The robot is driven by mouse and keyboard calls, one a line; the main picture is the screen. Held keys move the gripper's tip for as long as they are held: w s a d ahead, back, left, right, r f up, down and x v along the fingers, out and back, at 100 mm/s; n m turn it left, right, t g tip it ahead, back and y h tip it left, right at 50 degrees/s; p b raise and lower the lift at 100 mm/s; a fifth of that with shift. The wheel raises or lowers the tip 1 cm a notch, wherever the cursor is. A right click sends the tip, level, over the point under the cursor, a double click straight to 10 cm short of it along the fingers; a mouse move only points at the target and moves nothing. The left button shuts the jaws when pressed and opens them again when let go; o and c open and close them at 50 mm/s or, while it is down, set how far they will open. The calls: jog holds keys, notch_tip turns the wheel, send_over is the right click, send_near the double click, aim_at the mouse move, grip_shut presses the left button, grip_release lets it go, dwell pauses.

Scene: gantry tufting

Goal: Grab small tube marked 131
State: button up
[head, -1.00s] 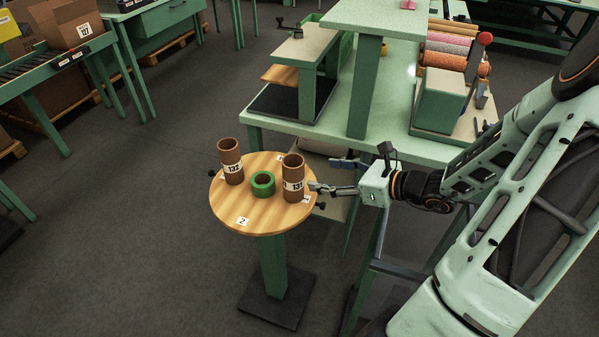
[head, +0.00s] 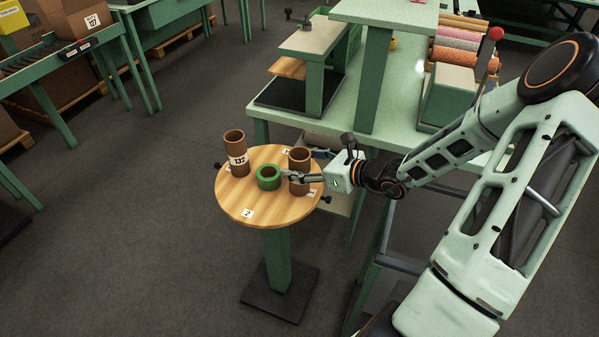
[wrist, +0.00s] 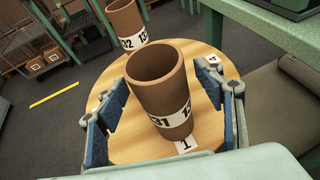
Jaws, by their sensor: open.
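The brown tube marked 131 (wrist: 160,90) stands upright on the round wooden table, with a white label band around its lower part. In the head view the tube (head: 300,160) is partly covered by my gripper (head: 285,175). In the wrist view my gripper (wrist: 165,112) is open, with one blue-padded finger on each side of the tube.
A green ring (head: 268,178) lies on the round table (head: 275,208) between the tubes. Small numbered cards mark the tabletop, including card 2 (head: 247,213) and card 1 (wrist: 185,144). A green workbench (head: 345,140) stands close behind on the right.

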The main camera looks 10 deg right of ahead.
jog(key=shift+c, duration=0.3)
jog(key=c, duration=1.2)
